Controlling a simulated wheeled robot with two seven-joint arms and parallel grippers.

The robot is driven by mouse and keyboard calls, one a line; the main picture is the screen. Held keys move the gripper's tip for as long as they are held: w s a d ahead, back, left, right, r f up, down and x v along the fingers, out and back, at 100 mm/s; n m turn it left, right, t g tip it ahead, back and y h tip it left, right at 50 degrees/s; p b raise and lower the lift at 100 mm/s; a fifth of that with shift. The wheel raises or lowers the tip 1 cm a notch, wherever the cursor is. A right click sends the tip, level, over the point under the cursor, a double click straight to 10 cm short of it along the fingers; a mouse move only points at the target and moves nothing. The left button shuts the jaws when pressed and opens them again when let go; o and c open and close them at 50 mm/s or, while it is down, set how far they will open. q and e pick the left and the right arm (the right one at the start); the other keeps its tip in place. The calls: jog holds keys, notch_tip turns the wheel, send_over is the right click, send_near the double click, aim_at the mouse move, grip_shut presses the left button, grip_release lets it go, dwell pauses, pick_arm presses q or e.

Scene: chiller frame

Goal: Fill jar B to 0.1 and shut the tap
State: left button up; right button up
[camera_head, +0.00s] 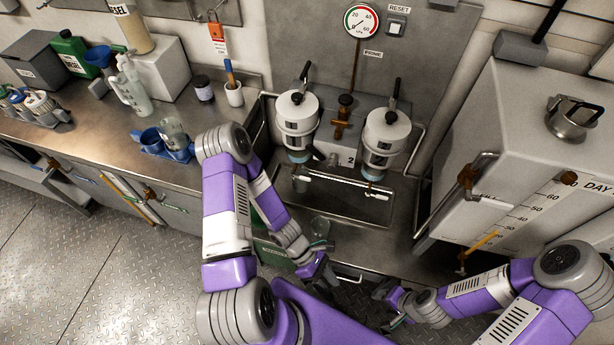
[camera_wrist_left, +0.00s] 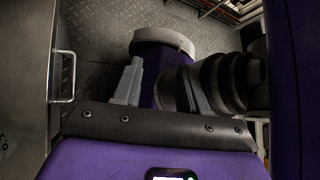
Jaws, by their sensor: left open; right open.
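Two white filter housings with clear bowls, a left one (camera_head: 298,112) and a right one (camera_head: 385,135), hang on the back panel above a steel drip tray (camera_head: 345,203). Small fittings under their bowls may be taps; their settings are too small to read. Another clear jar (camera_head: 173,132) is in a blue holder on the left bench. I cannot read which is jar B. My left gripper (camera_head: 322,272) is open and empty, below the tray front. My right gripper (camera_head: 388,297) is open and empty, to its right.
A white day tank (camera_head: 530,150) with a level scale and an orange lever (camera_head: 484,240) fills the right side. A gauge (camera_head: 361,21) is on the wall. The left bench (camera_head: 110,145) holds bottles, cups and a green can (camera_head: 72,52). A drawer handle (camera_wrist_left: 64,76) shows in the left wrist view.

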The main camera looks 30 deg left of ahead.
aim_at(305, 180)
pick_arm(q)
jog(key=w+a+r+n+t+h, duration=0.2)
jog(key=w+n+t, duration=0.4)
jog(key=w+n, duration=0.15)
jog(key=w+a+r+n+t+h, duration=0.1)
jog(key=w+a+n+t, duration=0.2)
jog(key=w+n+t, duration=0.45)
jog(key=w+a+n+t+y+b, duration=0.1)
jog(key=w+a+n+t+y, duration=0.3)
jog(key=a+n, duration=0.45)
jog(key=w+a+n+t+y, duration=0.2)
jog(key=a+n+t+y, duration=0.1)
jog(key=a+n+y, duration=0.45)
jog(key=shift+h, duration=0.45)
jog(key=w, duration=0.2)
jog(key=w+b, duration=0.1)
jog(key=w, duration=0.1)
jog(key=w+a+b, duration=0.1)
jog(key=w, duration=0.1)
jog(key=shift+w+a+r, duration=0.1)
jog(key=shift+r, duration=0.15)
jog(key=shift+w, duration=0.4)
jog(key=shift+c, duration=0.4)
grip_shut()
